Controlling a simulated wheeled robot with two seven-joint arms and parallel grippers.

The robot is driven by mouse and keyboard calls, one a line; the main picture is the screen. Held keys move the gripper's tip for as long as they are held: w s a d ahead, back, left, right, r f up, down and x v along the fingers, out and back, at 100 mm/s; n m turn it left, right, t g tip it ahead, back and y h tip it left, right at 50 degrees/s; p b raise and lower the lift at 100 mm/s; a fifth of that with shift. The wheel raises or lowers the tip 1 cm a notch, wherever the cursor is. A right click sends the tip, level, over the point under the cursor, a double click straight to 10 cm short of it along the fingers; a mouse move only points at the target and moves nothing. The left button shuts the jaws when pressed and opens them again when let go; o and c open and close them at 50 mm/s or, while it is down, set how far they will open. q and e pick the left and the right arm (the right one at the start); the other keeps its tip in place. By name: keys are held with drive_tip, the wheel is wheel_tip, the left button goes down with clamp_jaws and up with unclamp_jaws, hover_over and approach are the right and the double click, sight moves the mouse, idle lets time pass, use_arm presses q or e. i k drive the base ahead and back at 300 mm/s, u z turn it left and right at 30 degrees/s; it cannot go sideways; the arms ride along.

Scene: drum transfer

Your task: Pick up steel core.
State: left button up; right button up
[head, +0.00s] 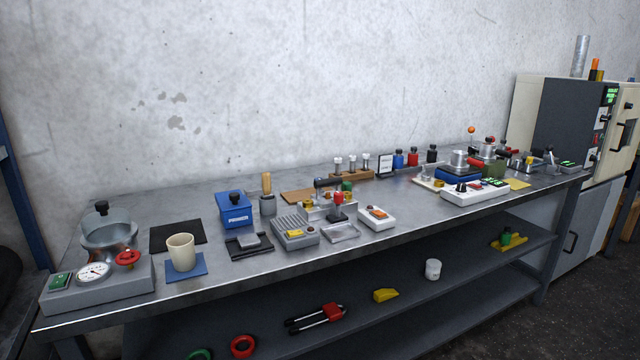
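No item can be made out for certain as the steel core at this distance. A tall silver cylinder (582,56) stands upright on top of the cabinet at the far right. Short silver cylindrical parts (459,158) stand among the devices at the right of the bench. A small grey block (249,240) lies on a black tray left of the middle. Neither of my grippers is in view.
The long metal workbench (215,287) runs along a concrete wall. A gauge unit with a metal pot (110,240), a beige cup (181,252) and a blue box (234,208) stand at left. A lower shelf (460,270) holds loose tools. The cabinet (560,120) stands at right.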

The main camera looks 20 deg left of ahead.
sight(338, 161)
drive_tip(key=z, duration=1)
drive_tip(key=i, duration=1.05)
drive_tip(key=u, duration=0.5)
